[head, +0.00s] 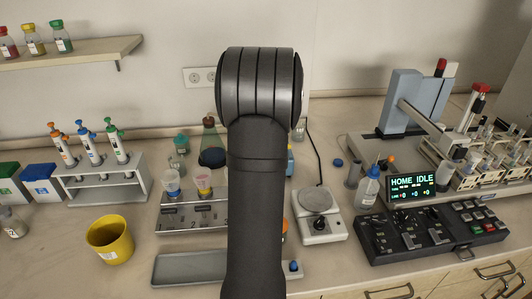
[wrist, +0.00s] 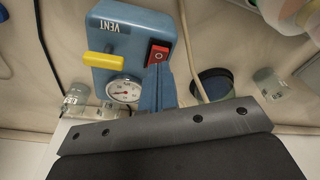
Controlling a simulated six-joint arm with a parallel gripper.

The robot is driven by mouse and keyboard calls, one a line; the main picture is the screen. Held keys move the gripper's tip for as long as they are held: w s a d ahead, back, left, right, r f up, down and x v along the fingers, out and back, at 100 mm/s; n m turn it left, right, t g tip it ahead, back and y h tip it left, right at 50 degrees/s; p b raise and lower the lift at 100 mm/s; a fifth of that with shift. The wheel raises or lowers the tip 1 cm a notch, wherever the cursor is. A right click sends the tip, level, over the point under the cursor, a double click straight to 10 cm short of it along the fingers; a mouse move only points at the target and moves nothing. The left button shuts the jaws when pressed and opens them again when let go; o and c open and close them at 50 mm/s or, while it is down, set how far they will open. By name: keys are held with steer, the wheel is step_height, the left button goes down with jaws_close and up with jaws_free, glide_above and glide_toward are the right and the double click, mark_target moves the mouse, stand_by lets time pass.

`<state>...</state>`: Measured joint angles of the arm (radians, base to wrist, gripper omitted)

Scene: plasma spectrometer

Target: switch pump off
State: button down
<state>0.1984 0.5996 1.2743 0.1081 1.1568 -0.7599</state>
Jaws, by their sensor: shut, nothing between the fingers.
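The blue pump (wrist: 130,28) fills the upper middle of the wrist view, with an upside-down VENT label. It bears a yellow lever (wrist: 102,61), a round pressure gauge (wrist: 124,89) and a red rocker switch (wrist: 157,54) marked with a circle in a dark frame. My gripper (wrist: 159,70) is shut and empty, its blue fingertips overlapping the lower edge of the switch in this view. I cannot tell whether they touch it. In the head view my arm hides the gripper and most of the pump; only a small blue part (head: 290,162) shows.
A pale hose (wrist: 190,45) runs beside the pump. A dark round vessel (wrist: 213,84) and a small glass jar (wrist: 76,97) stand nearby. The head view shows a pipette rack (head: 105,180), yellow cup (head: 110,241), hotplate (head: 319,218) and control panel (head: 432,231).

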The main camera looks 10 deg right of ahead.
steer(key=shift+f, duration=1.1)
stand_by(0.6)
steer(key=shift+r, duration=3.55)
step_height(320, 180, down, 7)
steer(key=shift+f, duration=0.1)
